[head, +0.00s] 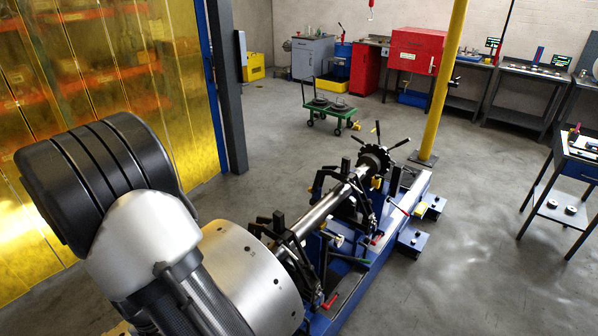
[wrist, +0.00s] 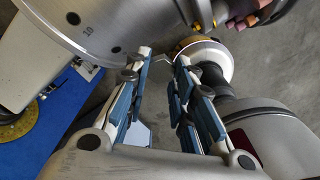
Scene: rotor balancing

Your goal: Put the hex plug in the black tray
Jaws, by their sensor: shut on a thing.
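My gripper (wrist: 164,64) shows in the wrist view, its blue-padded fingers reaching up beside the large steel rotor disc. It is shut on a small grey metal piece (wrist: 174,78), which appears to be the hex plug; the fingers hide much of it and its exact shape is unclear. In the head view my arm hides the gripper and the plug. I cannot make out the black tray for certain in either view.
The rotor disc (head: 252,276) sits on a blue balancing machine (head: 352,283). A yellow post (head: 450,85) stands behind it. A cart (head: 556,196) stands at the right, benches (head: 535,72) along the back. Yellow curtains (head: 110,75) hang at left. Open floor lies right of the machine.

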